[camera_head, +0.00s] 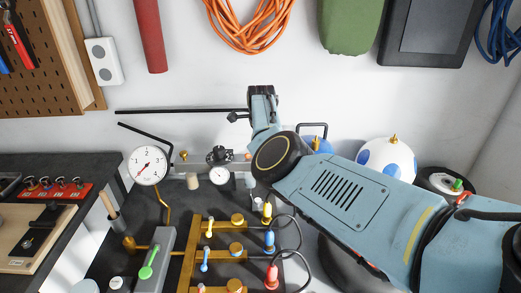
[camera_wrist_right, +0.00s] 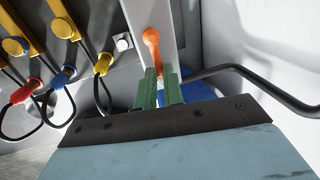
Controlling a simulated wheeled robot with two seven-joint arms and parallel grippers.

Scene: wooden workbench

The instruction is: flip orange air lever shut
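The orange air lever (camera_wrist_right: 151,40) shows in the right wrist view on a light grey bar, its rounded end toward the top and its narrow shaft running down to my fingertips. My right gripper (camera_wrist_right: 160,78) has its two green fingers close together, one on each side of the lever's lower part, with only a narrow gap between them. It looks shut on the lever; the exact contact is partly hidden by the fingers. In the head view my right arm comes in from the right and hides its fingers. My left gripper is in neither view.
A brass manifold (camera_head: 191,250) with yellow, blue and red plugs and looping black hoses stands left of my right arm. A dial gauge (camera_head: 148,165) stands farther left, above a green lever (camera_head: 147,271). A black bent bar (camera_wrist_right: 262,82) passes right of my fingers.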

